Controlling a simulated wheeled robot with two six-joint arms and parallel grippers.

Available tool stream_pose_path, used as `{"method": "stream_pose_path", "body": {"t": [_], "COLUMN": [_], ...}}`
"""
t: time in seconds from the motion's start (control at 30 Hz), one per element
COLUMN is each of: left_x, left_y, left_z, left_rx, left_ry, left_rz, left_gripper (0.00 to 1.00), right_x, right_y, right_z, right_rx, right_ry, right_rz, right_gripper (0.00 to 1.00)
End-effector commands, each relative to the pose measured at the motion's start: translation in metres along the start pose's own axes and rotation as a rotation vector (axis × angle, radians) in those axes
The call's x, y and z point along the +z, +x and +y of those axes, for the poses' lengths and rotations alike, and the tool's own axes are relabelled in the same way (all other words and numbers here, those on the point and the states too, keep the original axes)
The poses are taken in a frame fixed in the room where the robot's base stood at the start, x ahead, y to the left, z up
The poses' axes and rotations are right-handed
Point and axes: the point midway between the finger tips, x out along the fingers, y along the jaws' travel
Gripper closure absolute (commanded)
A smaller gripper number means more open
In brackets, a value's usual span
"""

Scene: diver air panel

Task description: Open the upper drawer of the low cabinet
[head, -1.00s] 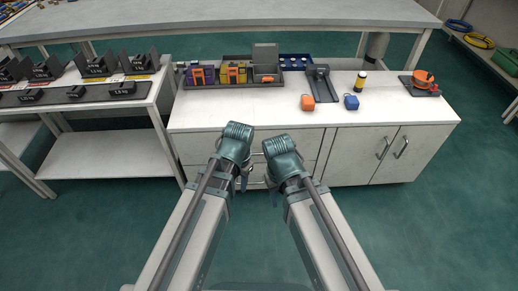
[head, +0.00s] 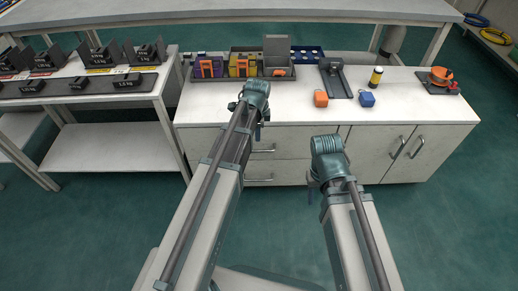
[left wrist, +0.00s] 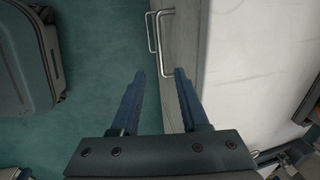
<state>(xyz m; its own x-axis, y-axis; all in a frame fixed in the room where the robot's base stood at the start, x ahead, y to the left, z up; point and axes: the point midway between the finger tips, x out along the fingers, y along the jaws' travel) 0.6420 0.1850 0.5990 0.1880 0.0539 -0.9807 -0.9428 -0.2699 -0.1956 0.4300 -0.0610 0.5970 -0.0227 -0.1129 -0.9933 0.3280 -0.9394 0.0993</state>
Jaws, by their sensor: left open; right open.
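The low cabinet (head: 220,145) stands ahead with a white top. Its upper drawer (head: 290,143) looks shut, with a bar handle (head: 263,150) on its front; a second handle (head: 258,180) sits on the drawer below. My left gripper (head: 259,132) is open and empty at the cabinet's front edge, above the upper handle. In the left wrist view its fingers (left wrist: 159,74) point toward the upper handle (left wrist: 166,45); the handle's near end shows between the tips, and I cannot tell if they touch. My right gripper (head: 312,188) is open and empty, away from the cabinet at right.
A shelf of weights (head: 100,125) stands left. The floor in front is clear.

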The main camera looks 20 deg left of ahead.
Motion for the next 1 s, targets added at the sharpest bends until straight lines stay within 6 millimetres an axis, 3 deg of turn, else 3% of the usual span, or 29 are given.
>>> {"method": "stream_pose_path", "body": {"t": [0.8, 1.0], "left_x": [0.000, 0.000], "left_y": [0.113, 0.131], "left_z": [0.001, 0.001], "left_rx": [0.000, 0.000], "left_ry": [-0.001, -0.001], "left_rz": [0.000, 0.000], "left_gripper": [0.55, 0.55], "right_x": [-0.007, -0.009], "right_y": [0.110, 0.127], "right_z": [-0.011, -0.013], "right_rx": [0.002, 0.000], "right_ry": [-0.014, -0.013], "right_rz": [0.004, 0.005], "right_gripper": [0.50, 0.50]}}
